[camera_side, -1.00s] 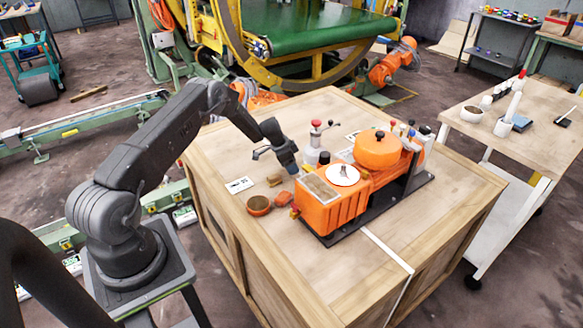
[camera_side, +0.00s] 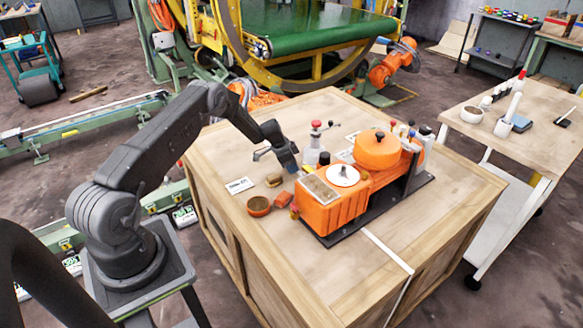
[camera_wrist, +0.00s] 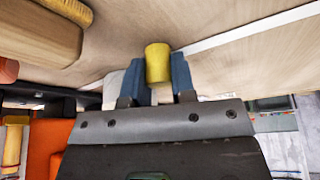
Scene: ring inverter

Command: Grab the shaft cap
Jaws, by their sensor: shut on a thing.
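The shaft cap (camera_wrist: 158,63), a short yellow cylinder, sits between the two blue fingers of my gripper (camera_wrist: 160,76) in the wrist view. The gripper is shut on it. In the side view my gripper (camera_side: 290,167) is above the wooden crate top, just left of the orange machine (camera_side: 330,205). The cap cannot be made out there.
Left of the machine lie a brown bowl (camera_side: 258,206), a red-orange block (camera_side: 283,199), a tan piece (camera_side: 273,180) and a white card (camera_side: 239,186). A grey bottle with a red knob (camera_side: 314,145) stands close behind my gripper. The crate's front right is mostly clear.

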